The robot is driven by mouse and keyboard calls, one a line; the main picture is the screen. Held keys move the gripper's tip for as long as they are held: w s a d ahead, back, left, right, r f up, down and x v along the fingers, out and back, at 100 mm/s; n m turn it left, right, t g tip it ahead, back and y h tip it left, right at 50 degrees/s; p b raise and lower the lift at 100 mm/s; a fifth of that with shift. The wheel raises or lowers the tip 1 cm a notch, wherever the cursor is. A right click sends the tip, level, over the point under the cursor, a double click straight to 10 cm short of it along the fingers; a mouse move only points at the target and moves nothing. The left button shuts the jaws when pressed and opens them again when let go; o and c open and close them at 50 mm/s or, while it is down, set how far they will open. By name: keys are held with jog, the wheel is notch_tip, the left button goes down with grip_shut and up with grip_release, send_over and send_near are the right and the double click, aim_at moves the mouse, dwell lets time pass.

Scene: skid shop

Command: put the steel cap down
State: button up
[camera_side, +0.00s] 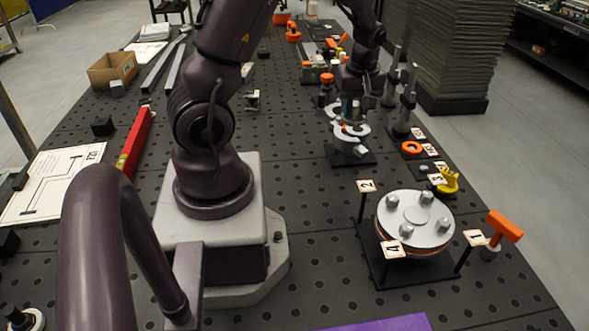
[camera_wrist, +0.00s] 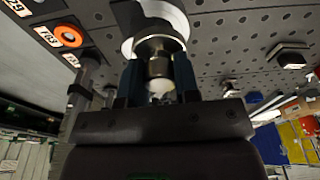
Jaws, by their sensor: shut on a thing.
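My gripper (camera_wrist: 158,80) is shut on the steel cap (camera_wrist: 160,58), a short grey metal cylinder between the two blue fingers in the wrist view. In the side view my gripper (camera_side: 350,108) points down at the far right of the board. It is over a pale round flange (camera_side: 356,130) on a small black stand (camera_side: 366,159). The pale ring of the flange (camera_wrist: 178,12) shows beyond the cap in the wrist view. The cap is mostly hidden by the fingers in the side view. I cannot tell whether the cap touches anything below it.
A round bolted plate (camera_side: 415,215) with numbered tags stands nearer the camera, beside an orange-handled tool (camera_side: 504,226). Upright grey posts (camera_side: 407,98) stand close right of my gripper. An orange ring (camera_side: 411,147) and a yellow part (camera_side: 447,181) lie along the right edge.

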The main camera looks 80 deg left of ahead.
jog(key=s+a+n+g, duration=0.1)
jog(key=s+a+n, duration=0.2)
jog(key=s+n, duration=0.75)
jog(key=m, duration=0.2)
send_over(293, 168)
jog(key=shift+h, duration=0.3)
jog(key=f, duration=1)
jog(key=shift+w+d+f, duration=0.1)
jog(key=shift+d+f, duration=0.1)
jog(key=shift+d, duration=0.1)
jog(key=shift+f, duration=2.3)
jog(key=o, duration=1)
jog(key=shift+f, duration=0.1)
